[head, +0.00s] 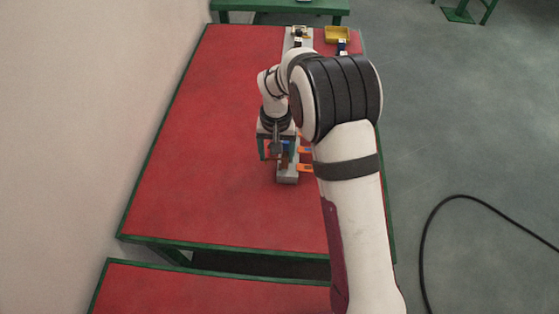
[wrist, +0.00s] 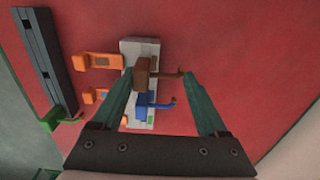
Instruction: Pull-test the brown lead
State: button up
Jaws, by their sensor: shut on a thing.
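The brown lead (wrist: 146,75) shows in the wrist view as a brown block with a short tail, at the pale grey terminal block (wrist: 140,47). My gripper (wrist: 158,73) has a green finger on each side of the brown lead and is shut on it. The blue lead (wrist: 148,102) sits just below the brown one at the same block. In the head view my gripper (head: 277,152) is down at the grey block (head: 288,178), and the arm partly hides the leads. How deep the brown lead sits cannot be told.
Orange levers (wrist: 100,61) stick out beside the terminal block. A dark grey rail (wrist: 45,55) and a green lead (wrist: 62,119) lie farther left in the wrist view. A yellow bin (head: 337,34) stands at the table's far end. The red tabletop (head: 200,150) left of the arm is clear.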

jog(key=shift+f, duration=0.6)
dwell(0.4)
jog(key=o, duration=1.5)
jog(key=shift+c, duration=0.2)
notch_tip(320, 180, up, 7)
jog(key=s+d+r+m, duration=0.2)
jog(key=s+d+r, duration=0.5)
jog(key=s+r, duration=0.15)
jog(key=s+d+m+y, duration=0.1)
jog(key=s+d, duration=0.1)
jog(key=s, duration=0.8)
jog(key=s+d+r+m, duration=0.1)
jog(key=s+d+m, duration=0.1)
jog(key=s, duration=0.9)
jog(key=shift+s+d+m+y, duration=0.15)
jog(key=shift+m+y, duration=0.15)
jog(key=shift+y, duration=0.1)
